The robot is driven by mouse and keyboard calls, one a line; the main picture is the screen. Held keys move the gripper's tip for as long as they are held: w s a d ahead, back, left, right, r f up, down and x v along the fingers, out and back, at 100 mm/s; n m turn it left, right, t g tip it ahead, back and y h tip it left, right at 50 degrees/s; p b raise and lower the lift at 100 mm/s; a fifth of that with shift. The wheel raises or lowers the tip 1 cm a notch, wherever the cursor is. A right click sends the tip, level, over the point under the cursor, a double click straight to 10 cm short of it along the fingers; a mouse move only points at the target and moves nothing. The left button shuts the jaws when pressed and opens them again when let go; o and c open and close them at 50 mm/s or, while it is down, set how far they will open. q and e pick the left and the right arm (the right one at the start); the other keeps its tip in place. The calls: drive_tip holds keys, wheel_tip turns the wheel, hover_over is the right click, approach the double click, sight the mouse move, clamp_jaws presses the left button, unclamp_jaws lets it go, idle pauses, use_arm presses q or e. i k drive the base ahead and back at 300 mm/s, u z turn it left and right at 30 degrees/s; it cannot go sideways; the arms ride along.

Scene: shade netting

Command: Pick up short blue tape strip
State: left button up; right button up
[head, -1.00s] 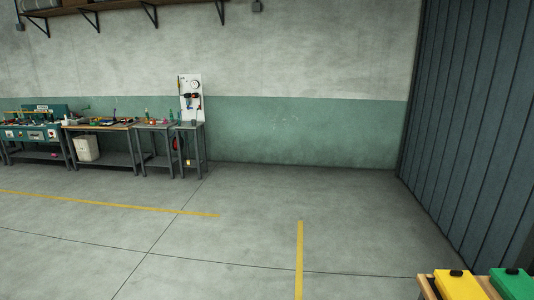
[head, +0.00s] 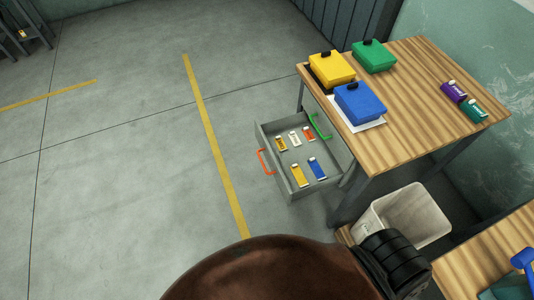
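A blue strip (head: 317,168) lies in the open grey drawer (head: 296,188) below the wooden table. It is the only blue strip I can see; whether it is the short one I cannot tell. Neither of my grippers is in view.
The wooden table (head: 420,100) holds yellow (head: 332,69), green (head: 374,56) and blue (head: 360,104) boxes. A white bin (head: 408,215) stands below. Floor to the left is clear.

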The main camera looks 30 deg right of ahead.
sight(315, 166)
drive_tip(key=z, duration=1.55)
